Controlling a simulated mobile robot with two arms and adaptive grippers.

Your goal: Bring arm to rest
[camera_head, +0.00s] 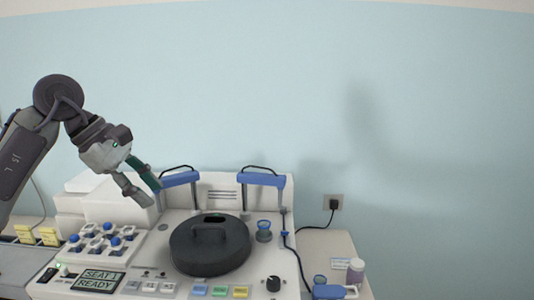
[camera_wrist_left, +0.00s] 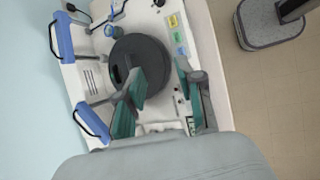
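My left arm comes in from the left in the head view, and its gripper (camera_head: 148,186) hangs above the left part of the white staining machine (camera_head: 283,205). The two fingers stand apart with nothing between them. In the left wrist view the teal-padded fingers of the gripper (camera_wrist_left: 160,72) are also spread and empty, with the machine below them. The machine's round dark lid (camera_head: 210,258) lies to the right of the gripper and apart from it; it also shows in the left wrist view (camera_wrist_left: 150,55). My right gripper is in neither view.
Two blue-topped holders (camera_head: 180,179) (camera_head: 263,179) stand at the machine's back. A rack with several blue-capped items (camera_head: 100,240) is at its left. A blue-rimmed cup (camera_head: 264,231) stands right of the lid. A capped bottle (camera_head: 355,272) stands farther right. The air above is free.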

